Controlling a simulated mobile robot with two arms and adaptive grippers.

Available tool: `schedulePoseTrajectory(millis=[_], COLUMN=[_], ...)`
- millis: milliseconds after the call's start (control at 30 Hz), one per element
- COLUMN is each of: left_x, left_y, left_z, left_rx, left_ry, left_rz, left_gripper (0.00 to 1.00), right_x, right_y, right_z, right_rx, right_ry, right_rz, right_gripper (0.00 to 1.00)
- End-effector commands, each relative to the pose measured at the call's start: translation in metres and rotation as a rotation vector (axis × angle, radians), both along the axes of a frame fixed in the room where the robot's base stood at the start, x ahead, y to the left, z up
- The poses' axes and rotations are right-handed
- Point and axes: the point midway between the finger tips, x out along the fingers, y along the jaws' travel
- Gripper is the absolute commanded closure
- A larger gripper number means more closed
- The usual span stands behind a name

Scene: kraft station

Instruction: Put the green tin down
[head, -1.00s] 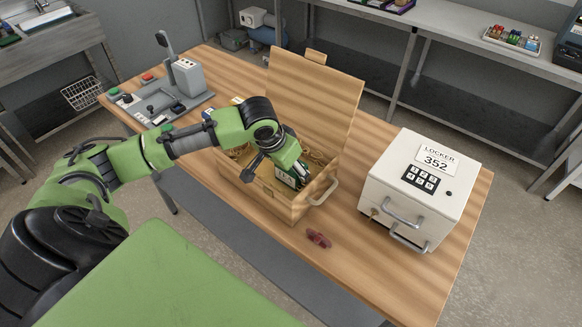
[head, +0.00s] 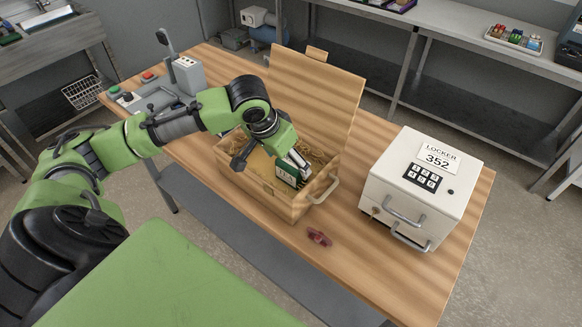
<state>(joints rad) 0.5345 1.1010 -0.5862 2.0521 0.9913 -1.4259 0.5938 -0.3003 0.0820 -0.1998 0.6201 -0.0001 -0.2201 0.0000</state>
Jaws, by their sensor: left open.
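The green tin (head: 286,174) stands inside the open wooden box (head: 265,196), near its right end. It is dark green with a white label. My left gripper (head: 298,160) is open, just above and at the tin's top. From this view I cannot tell whether its fingers touch the tin. The lower part of the tin is hidden by the box's front wall. My right gripper is not in view.
The box's lid (head: 316,95) stands raised at the back. A white locker (head: 422,190) marked 352 stands to the right. A small dark red object (head: 318,236) lies in front of the box. A grey control panel (head: 165,95) sits at the left.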

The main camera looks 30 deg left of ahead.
Motion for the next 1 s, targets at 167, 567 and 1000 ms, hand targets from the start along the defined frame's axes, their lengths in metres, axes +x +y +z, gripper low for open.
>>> schedulePoseTrajectory(millis=[167,567,1000], left_x=[-0.014,-0.027,-0.027], left_y=[0.002,0.003,0.003], left_z=[0.035,0.065,0.064], left_rx=[0.002,0.000,0.000], left_ry=[-0.004,0.001,0.001], left_rz=[0.000,0.001,0.001], left_gripper=[0.28,0.28,0.28], right_x=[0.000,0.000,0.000], right_y=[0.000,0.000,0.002], right_z=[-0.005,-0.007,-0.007], right_rx=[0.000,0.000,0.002], right_ry=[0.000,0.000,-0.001], right_rz=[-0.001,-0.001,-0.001], right_gripper=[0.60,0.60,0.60])
